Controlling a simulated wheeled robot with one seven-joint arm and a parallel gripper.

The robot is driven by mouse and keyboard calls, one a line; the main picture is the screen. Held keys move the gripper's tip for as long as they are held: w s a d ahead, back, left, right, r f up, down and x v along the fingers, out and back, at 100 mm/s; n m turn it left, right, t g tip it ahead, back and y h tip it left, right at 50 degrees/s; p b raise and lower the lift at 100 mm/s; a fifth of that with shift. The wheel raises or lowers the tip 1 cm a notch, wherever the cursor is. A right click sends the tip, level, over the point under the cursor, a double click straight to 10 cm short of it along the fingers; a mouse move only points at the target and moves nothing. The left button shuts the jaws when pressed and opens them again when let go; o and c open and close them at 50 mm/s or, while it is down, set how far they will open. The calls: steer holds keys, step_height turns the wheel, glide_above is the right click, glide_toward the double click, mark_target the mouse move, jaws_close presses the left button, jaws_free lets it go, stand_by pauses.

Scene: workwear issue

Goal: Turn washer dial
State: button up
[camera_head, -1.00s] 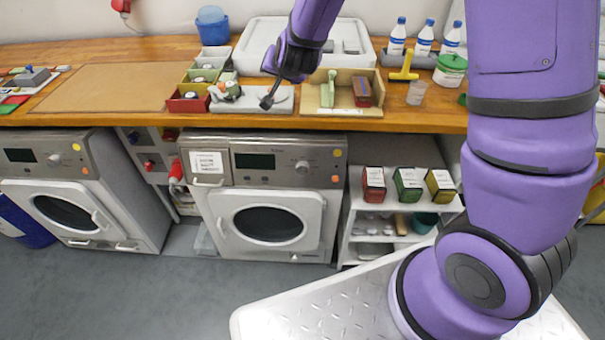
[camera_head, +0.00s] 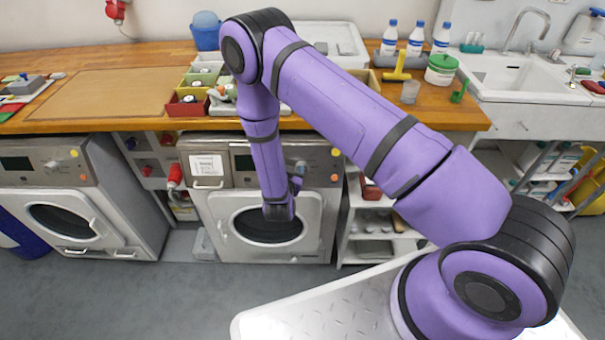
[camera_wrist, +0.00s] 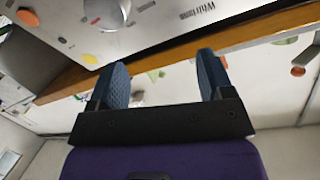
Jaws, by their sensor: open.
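The washer (camera_head: 318,215) with a white label on its drawer stands under the counter, centre left. Its silver dial (camera_head: 301,168) shows just right of my forearm, beside a yellow light (camera_head: 335,152) and an orange button (camera_head: 334,178). The dial also shows in the wrist view (camera_wrist: 107,12), cut off at the top edge. My gripper (camera_wrist: 160,62) is open and empty, its two blue-grey fingers spread apart, below and right of the dial in that view. In the head view my arm end hangs before the washer door, and the fingers cannot be made out there.
A second washer (camera_head: 40,210) stands at the left. The wooden counter (camera_head: 450,108) overhangs the washers. A white shelf (camera_head: 385,235) stands right of the middle washer. Red, yellow and green bins (camera_head: 188,107) sit on the counter. Grey floor in front is free.

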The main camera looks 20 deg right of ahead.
steer(key=s+f+n+t+h, duration=0.1)
steer(key=s+f+t, duration=0.1)
steer(key=s+f, duration=0.45)
steer(key=x, duration=0.5)
steer(key=d+x, duration=0.1)
steer(key=x, duration=0.5)
steer(key=shift+s+r, duration=0.1)
steer(key=shift+s, duration=0.1)
steer(key=c, duration=0.9)
